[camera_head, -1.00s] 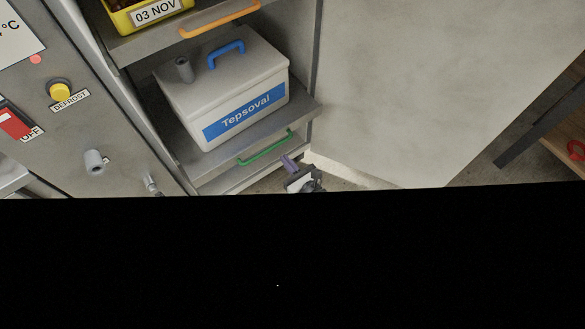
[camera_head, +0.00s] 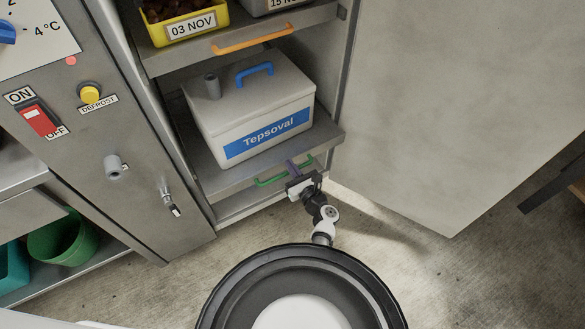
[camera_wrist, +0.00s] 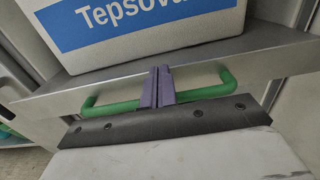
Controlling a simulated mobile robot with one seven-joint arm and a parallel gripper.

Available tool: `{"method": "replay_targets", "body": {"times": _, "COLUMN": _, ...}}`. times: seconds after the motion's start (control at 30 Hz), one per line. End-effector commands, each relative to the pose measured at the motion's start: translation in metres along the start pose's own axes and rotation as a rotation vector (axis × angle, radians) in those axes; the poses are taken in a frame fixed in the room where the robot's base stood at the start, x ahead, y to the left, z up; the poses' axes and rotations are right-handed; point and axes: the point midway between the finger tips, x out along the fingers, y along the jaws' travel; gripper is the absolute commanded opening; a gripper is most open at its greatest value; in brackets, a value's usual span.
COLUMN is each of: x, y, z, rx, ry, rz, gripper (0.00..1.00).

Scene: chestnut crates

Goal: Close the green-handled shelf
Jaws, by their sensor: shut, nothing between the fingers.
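The green-handled shelf (camera_head: 237,178) is the lower grey shelf in the cabinet, and its front edge also shows in the wrist view (camera_wrist: 215,65). Its green handle (camera_head: 270,181) runs along the front; in the wrist view the handle (camera_wrist: 110,108) passes behind my fingers. My gripper (camera_head: 296,168) is shut, its purple fingers together at the shelf front. In the wrist view the gripper (camera_wrist: 158,84) overlaps the middle of the handle, with nothing between the fingers. I cannot tell whether the fingers touch the shelf edge. A white Tepsoval box (camera_head: 250,115) with a blue handle stands on the shelf.
Above is a shelf with an orange handle (camera_head: 252,41), bearing a yellow 03 NOV crate (camera_head: 187,25). The open cabinet door (camera_head: 440,110) stands to the right. A control panel with a red switch (camera_head: 40,121) is at left. Floor is free below the door.

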Motion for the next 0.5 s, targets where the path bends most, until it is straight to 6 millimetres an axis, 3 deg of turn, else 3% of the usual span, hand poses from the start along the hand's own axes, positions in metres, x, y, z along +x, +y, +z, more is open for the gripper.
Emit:
{"method": "replay_targets", "body": {"times": 0.4, "x": 0.11, "y": 0.001, "z": -0.005, "rx": -0.005, "ry": -0.003, "rz": 0.005, "gripper": 0.0}}
{"method": "replay_targets", "body": {"times": 0.5, "x": 0.129, "y": 0.001, "z": -0.003, "rx": -0.003, "ry": -0.003, "rz": 0.004, "gripper": 0.0}}
